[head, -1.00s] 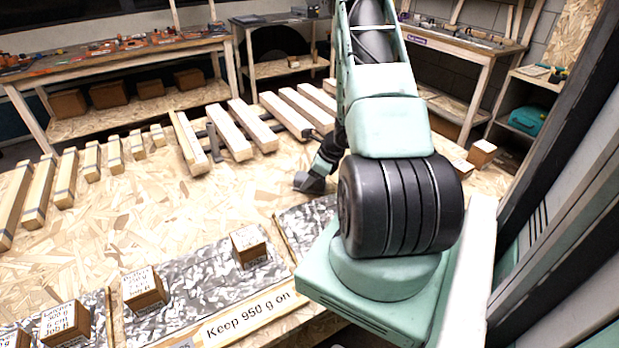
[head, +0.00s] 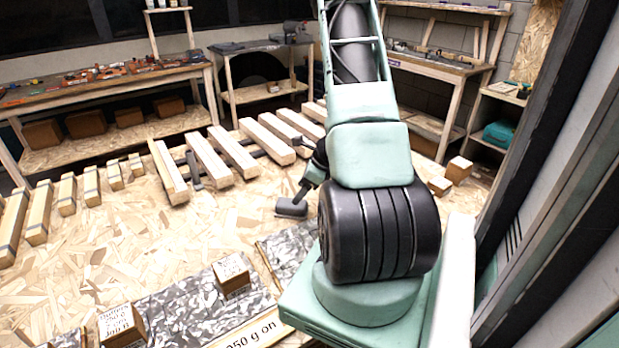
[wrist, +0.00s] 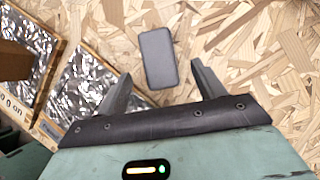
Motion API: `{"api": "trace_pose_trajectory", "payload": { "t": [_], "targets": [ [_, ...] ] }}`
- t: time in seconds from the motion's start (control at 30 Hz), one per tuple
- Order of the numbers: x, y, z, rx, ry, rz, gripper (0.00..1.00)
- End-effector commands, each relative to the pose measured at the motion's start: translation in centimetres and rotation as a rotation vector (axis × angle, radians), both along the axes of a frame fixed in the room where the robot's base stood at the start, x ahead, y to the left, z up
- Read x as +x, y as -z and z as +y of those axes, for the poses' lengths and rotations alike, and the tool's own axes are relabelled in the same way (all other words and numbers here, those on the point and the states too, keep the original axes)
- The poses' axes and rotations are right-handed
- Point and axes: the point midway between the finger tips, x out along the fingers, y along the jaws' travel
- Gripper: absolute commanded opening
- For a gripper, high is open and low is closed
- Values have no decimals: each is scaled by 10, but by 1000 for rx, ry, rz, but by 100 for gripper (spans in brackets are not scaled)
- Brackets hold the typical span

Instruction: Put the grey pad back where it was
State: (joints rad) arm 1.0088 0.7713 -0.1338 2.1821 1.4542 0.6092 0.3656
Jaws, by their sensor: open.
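The grey pad (head: 291,208) lies flat on the chipboard surface, just left of my arm in the head view. In the wrist view the grey pad (wrist: 157,54) is a dark rounded rectangle on bare chipboard, with nothing on it. My gripper (wrist: 161,71) is open, with one finger on each side of the pad's near end in the picture and a gap to both. In the head view my gripper (head: 302,193) is small and partly hidden by my arm, close above the pad.
A mottled grey sheet (head: 180,300) with wooden edging carries labelled blocks, including one block (head: 231,275) left of my arm. Wooden beams (head: 207,160) lie behind the pad. Two small blocks (head: 458,170) stand to the right. Chipboard left of the pad is clear.

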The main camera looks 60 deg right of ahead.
Motion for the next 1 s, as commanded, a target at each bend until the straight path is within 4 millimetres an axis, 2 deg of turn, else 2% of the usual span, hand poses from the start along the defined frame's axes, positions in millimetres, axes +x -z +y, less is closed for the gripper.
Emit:
{"api": "trace_pose_trajectory", "payload": {
  "t": [0.1, 0.23, 0.57, 0.67, 0.77, 0.87, 0.9, 0.97, 1.0],
  "targets": [
    [-11, -22, -4, -4, 1, -1, 69],
    [-20, -37, -7, -3, 1, -1, 69],
    [-26, -47, -7, 1, -3, 0, 69],
    [-15, -52, 4, -6, -58, -6, 69],
    [17, -66, 41, -31, -246, -24, 69],
    [55, -88, 111, -77, -573, -54, 69],
    [67, -98, 144, -101, -729, -69, 69],
    [78, -112, 195, -140, -965, -95, 69],
    [80, -121, 228, -167, -1123, -112, 69]
  ]
}}
